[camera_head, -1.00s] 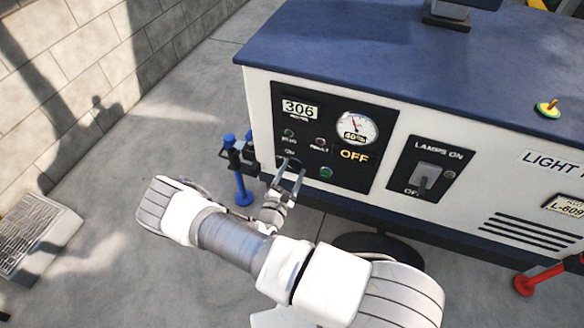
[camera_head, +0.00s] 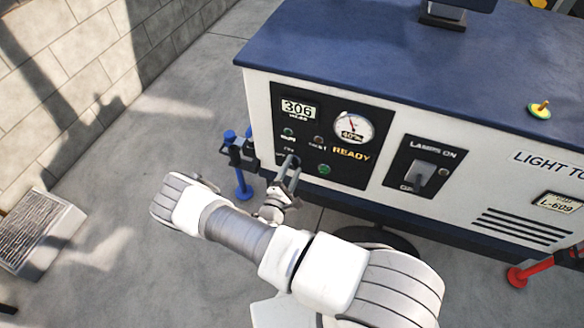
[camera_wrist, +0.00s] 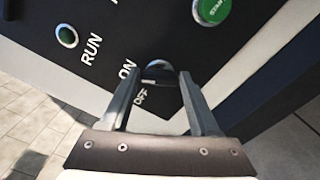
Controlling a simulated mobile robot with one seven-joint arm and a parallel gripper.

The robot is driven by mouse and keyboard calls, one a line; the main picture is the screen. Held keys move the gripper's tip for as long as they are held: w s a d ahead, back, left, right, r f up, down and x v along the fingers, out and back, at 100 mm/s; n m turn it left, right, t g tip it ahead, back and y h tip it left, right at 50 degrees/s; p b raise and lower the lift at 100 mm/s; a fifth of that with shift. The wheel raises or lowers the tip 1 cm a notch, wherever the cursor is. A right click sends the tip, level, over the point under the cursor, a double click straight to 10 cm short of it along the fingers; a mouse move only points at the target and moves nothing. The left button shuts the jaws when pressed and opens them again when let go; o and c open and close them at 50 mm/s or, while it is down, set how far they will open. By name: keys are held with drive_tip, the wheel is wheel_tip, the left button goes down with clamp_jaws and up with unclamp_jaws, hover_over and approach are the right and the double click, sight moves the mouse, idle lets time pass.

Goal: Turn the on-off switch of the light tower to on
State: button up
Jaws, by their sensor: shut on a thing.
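The light tower (camera_head: 400,62) is a white cabinet with a blue top. Its black control panel (camera_head: 345,100) carries a 306 counter, a round gauge and a yellow READY display. In the wrist view, the small round on-off switch (camera_wrist: 157,68) sits beside the ON and OFF labels, between my fingertips. Its front is partly hidden and I cannot read its pointing. My gripper (camera_head: 289,164) is at the lower left of the panel, shut on the switch; its fingers also show in the wrist view (camera_wrist: 158,88).
A green start button (camera_wrist: 212,10) and a RUN lamp (camera_wrist: 67,36) are near the switch. A separate lamps lever (camera_head: 421,173) is right of the panel. A blue stand (camera_head: 243,185) is at the cabinet's left corner. The floor at left is clear up to a grate (camera_head: 40,230).

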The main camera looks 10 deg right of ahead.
idle(0.3)
drive_tip(key=o, duration=1.4)
drive_tip(key=shift+c, duration=0.2)
drive_tip(key=p+v, duration=0.1)
drive_tip(key=v, duration=1.6)
drive_tip(key=shift+s, duration=0.25)
drive_tip(key=shift+a+r, duration=0.1)
drive_tip(key=shift+a, duration=0.05)
